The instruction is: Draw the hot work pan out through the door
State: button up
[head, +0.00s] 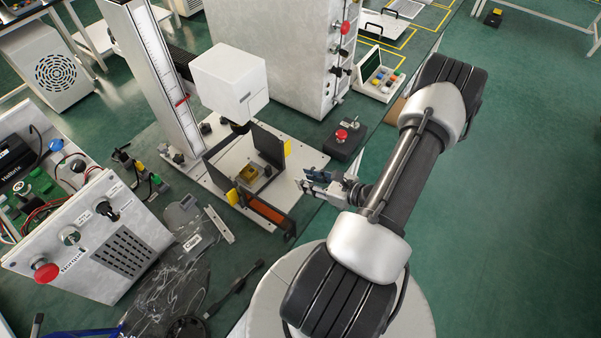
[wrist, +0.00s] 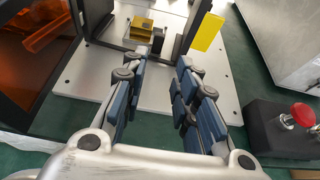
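A small gold-coloured metal piece (head: 248,173), likely the hot work pan, sits inside a dark-walled enclosure at the foot of a lift column. It also shows at the top of the wrist view (wrist: 142,30), on a grey block. A dark-framed panel with an orange window (head: 265,210), seemingly the door, stands at the enclosure's near side; it fills the upper left of the wrist view (wrist: 38,35). My gripper (head: 308,181) is outside the enclosure, to the right of the gold piece and apart from it. Its blue-padded fingers (wrist: 166,62) are open and empty.
The white column (head: 152,75) carries a white box head (head: 229,80) above the enclosure. Yellow tabs (wrist: 207,32) mark the dark walls. A red-button box (head: 345,138) stands close behind my gripper. A control box (head: 95,240) and cables crowd the left.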

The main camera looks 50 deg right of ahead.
aim_at(269, 168)
jog(key=b+x, duration=0.3)
jog(key=x, duration=1.4)
jog(key=shift+w+a, duration=0.1)
jog(key=shift+w, duration=0.1)
jog(key=shift+c, duration=0.2)
grip_shut()
jog(key=shift+r, duration=0.8)
jog(key=shift+s, duration=0.3)
dwell(0.3)
jog(key=shift+s+p, duration=0.3)
jog(key=shift+s, duration=0.4)
jog(key=shift+s, duration=0.35)
jog(key=shift+s, duration=0.35)
jog(key=shift+s, duration=0.35)
